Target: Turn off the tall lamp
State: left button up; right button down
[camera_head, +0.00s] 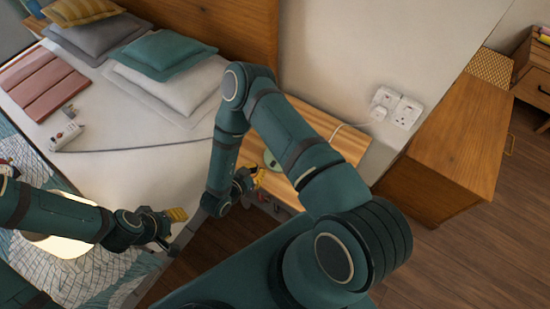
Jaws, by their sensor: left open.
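A glowing, pale lampshade (62,246) shows at the lower left, lit, partly hidden behind my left arm. Its pole and any switch on it cannot be made out. My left gripper (176,229) is open, to the right of the shade and apart from it, with nothing visible between its fingers. My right gripper (257,185) is by the front of the wooden bedside table. Its fingers are small and partly hidden, so I cannot tell whether they are open.
The bed (130,170) fills the left, with pillows and a white power strip (65,137) on it. The wooden bedside table (345,146) is partly behind my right arm. A wall socket (407,112) and a wooden cabinet (455,150) are at the right. Wood floor lies clear at far right.

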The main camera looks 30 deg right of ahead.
jog(key=b, duration=0.1)
send_over(275, 165)
jog(key=a, duration=0.1)
jog(key=f, duration=0.4)
jog(key=shift+s+f, duration=0.3)
jog(key=shift+f, duration=0.05)
jog(key=shift+w+d+f+b, duration=0.1)
jog(key=shift+d+f+b, duration=0.1)
jog(key=shift+f, duration=0.45)
jog(key=shift+w+d+f+b, duration=0.1)
jog(key=shift+f+b, duration=0.05)
jog(key=shift+f, duration=0.45)
jog(key=shift+d+f, duration=0.2)
jog(key=shift+f, duration=0.45)
jog(key=shift+w, duration=0.1)
jog(key=shift+w+d+f+g+y+p, duration=0.2)
jog(key=shift+d+g+y+p, duration=0.25)
jog(key=shift+y, duration=0.55)
jog(key=shift+s+a+f, duration=0.1)
jog(key=shift+a+f, duration=0.05)
jog(key=shift+a, duration=0.1)
